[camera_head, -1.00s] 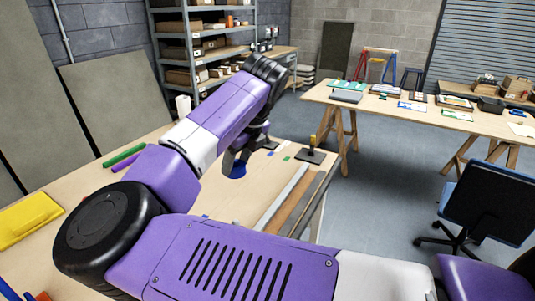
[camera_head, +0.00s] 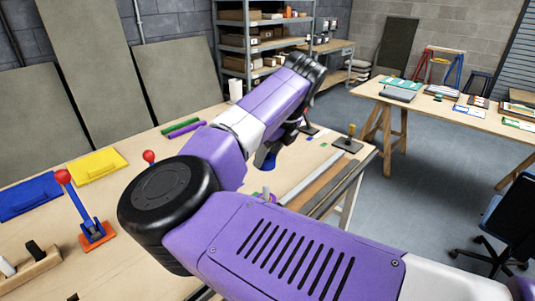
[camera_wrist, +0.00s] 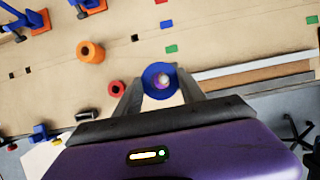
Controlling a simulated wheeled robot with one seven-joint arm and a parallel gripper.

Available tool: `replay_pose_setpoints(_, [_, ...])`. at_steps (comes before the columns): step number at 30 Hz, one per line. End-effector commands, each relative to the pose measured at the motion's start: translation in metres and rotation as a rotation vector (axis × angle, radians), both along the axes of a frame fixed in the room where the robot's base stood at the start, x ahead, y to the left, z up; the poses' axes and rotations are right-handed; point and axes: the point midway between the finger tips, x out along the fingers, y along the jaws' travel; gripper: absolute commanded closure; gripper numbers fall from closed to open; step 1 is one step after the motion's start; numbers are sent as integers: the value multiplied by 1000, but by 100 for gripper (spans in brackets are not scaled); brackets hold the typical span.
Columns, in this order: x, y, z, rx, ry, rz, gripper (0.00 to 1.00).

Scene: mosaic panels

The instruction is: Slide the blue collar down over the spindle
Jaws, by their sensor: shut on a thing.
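The blue collar (camera_wrist: 148,77) is a ring held between the two fingers of my gripper (camera_wrist: 161,84) in the wrist view. A pale and purple round-topped part, which looks like the spindle (camera_wrist: 162,82), shows inside the collar's hole. I cannot tell whether the collar is around it or still above it. In the head view the collar (camera_head: 263,162) shows partly below my gripper (camera_head: 273,151), over the bench. A small purple and green part stands on the bench in front of it, partly hidden by my arm.
An orange ring (camera_wrist: 90,52) and a red ring (camera_wrist: 117,89) lie left of the collar. A black plate with a yellow-topped post (camera_head: 348,142) stands to the right. Green and purple rods (camera_head: 184,128), a yellow panel (camera_head: 96,164) and a red-knobbed blue lever (camera_head: 80,203) are on the bench.

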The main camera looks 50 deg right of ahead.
Motion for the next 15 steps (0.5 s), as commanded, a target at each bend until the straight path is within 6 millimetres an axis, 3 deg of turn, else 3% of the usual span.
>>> replay_pose_setpoints(2, [0,0,3,-1,-1,0,100])
replay_pose_setpoints(15, [0,0,-35,-1,-1,1,100])
